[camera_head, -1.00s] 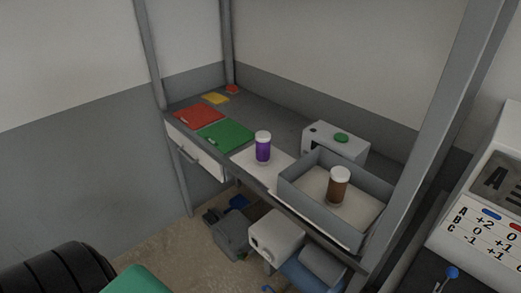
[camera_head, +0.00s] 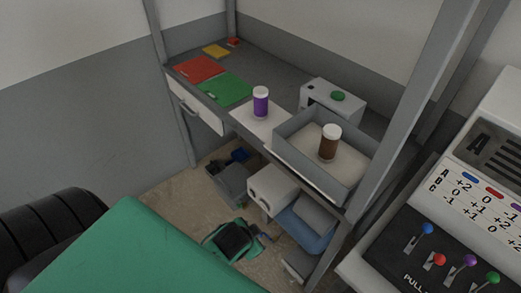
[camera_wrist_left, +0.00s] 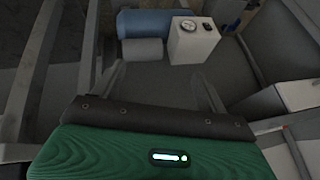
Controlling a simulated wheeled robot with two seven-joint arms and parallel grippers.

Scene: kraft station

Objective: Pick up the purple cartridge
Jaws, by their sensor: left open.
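The purple cartridge (camera_head: 260,103) has a white cap and stands upright on a white sheet (camera_head: 247,121) at the front of the grey workbench. No gripper touches it. In the left wrist view my left gripper (camera_wrist_left: 163,84) is open, with its two fingers spread apart and nothing between them. That view shows the area under the bench, not the cartridge. My left gripper's fingers do not show in the head view. My right gripper is not in view.
A brown cartridge (camera_head: 329,144) stands in a grey tray (camera_head: 290,146) right of the purple one. Behind is a grey box with a green button (camera_head: 337,96). Bench posts (camera_head: 396,115) and a lever panel (camera_head: 440,250) stand at right. Green (camera_head: 223,89) and red (camera_head: 199,69) folders lie left.

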